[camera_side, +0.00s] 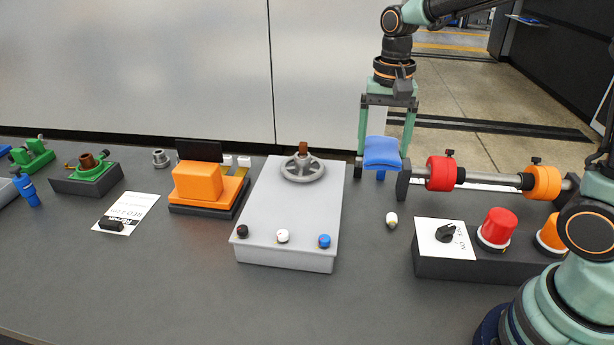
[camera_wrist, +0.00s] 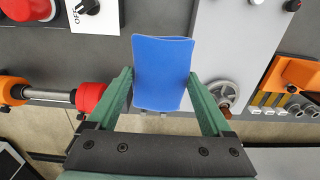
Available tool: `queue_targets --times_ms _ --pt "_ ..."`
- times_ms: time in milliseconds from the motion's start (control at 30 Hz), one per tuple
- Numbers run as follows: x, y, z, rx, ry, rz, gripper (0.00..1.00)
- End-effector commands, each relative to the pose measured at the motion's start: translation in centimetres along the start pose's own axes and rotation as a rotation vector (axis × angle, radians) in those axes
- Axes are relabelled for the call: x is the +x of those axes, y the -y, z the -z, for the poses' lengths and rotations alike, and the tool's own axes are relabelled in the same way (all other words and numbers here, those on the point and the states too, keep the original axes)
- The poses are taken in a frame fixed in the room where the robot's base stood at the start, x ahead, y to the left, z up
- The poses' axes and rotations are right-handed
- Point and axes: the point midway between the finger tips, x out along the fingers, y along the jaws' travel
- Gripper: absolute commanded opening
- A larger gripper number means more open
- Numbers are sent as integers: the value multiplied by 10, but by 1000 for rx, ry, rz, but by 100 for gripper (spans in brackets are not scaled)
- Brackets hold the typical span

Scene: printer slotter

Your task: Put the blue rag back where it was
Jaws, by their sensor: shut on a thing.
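The blue rag (camera_side: 382,153) hangs between the fingers of my gripper (camera_side: 382,140) in the side view, above the back part of the bench. It sits between the grey box with the handwheel and the red-collared bar. In the wrist view the rag (camera_wrist: 163,75) is a folded blue piece, and the green fingers of my gripper (camera_wrist: 163,92) are shut on its two sides. A small blue piece shows just below the rag in the side view; I cannot tell whether it is part of the rag.
The grey box (camera_side: 285,220) with a handwheel (camera_side: 303,168) and several knobs stands left of the rag. The bar (camera_side: 487,178) with red and orange collars stands right. A small white knob (camera_side: 391,220) lies on the bench (camera_side: 370,285). A dark switch box (camera_side: 470,268) sits front right.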

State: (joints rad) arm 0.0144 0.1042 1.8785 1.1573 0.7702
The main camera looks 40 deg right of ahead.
Motion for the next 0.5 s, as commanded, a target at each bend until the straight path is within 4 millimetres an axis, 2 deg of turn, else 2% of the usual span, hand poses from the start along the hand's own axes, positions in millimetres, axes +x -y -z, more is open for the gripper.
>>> queue_targets --times_ms 167,500 --pt "28 -4 -2 1 6 -5 39" --pt "111 -4 -2 1 7 -6 39"
